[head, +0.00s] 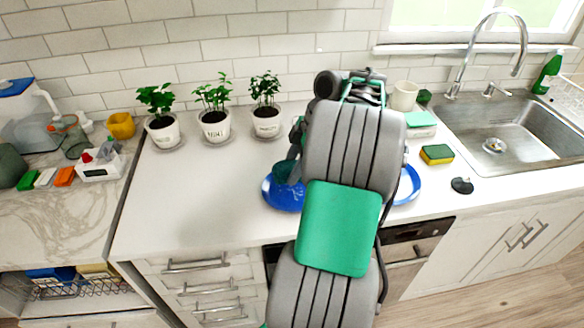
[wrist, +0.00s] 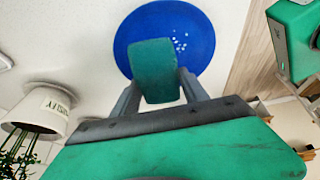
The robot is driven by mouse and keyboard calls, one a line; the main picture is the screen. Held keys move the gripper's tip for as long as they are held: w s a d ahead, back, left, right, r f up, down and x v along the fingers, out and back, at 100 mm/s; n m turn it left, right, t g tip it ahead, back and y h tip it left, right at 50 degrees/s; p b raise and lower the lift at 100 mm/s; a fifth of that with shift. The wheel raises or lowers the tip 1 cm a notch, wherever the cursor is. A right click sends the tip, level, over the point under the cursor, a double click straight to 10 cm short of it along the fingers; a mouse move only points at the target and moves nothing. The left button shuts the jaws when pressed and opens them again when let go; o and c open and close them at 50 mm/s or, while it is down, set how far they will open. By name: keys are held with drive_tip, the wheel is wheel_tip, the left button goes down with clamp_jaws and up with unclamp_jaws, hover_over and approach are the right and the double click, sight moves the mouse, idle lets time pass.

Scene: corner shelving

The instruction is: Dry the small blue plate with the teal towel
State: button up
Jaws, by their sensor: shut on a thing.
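The small blue plate (head: 281,197) lies on the white counter, left of my arm in the head view. In the wrist view the blue plate (wrist: 197,30) shows several pale droplets right of the towel. The dark teal towel (wrist: 153,68) is between the fingers of my gripper (wrist: 156,88), which is shut on it. The towel overlaps the near part of the plate in the wrist view; I cannot tell for sure whether they touch. In the head view the towel (head: 288,172) appears at the plate's upper edge. My arm hides part of the counter.
A blue-rimmed dish (head: 409,185) is partly hidden behind my arm. Potted plants (head: 214,124) line the wall; one pot (wrist: 38,112) shows in the wrist view. A sponge (head: 437,154), a mug (head: 404,95) and the sink (head: 500,130) are at right.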

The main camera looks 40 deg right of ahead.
drive_tip(key=shift+r+p, duration=0.5)
drive_tip(key=shift+r, duration=0.5)
wheel_tip(320, 180, up, 3)
drive_tip(key=p, duration=0.3)
drive_tip(key=shift+r, duration=0.1)
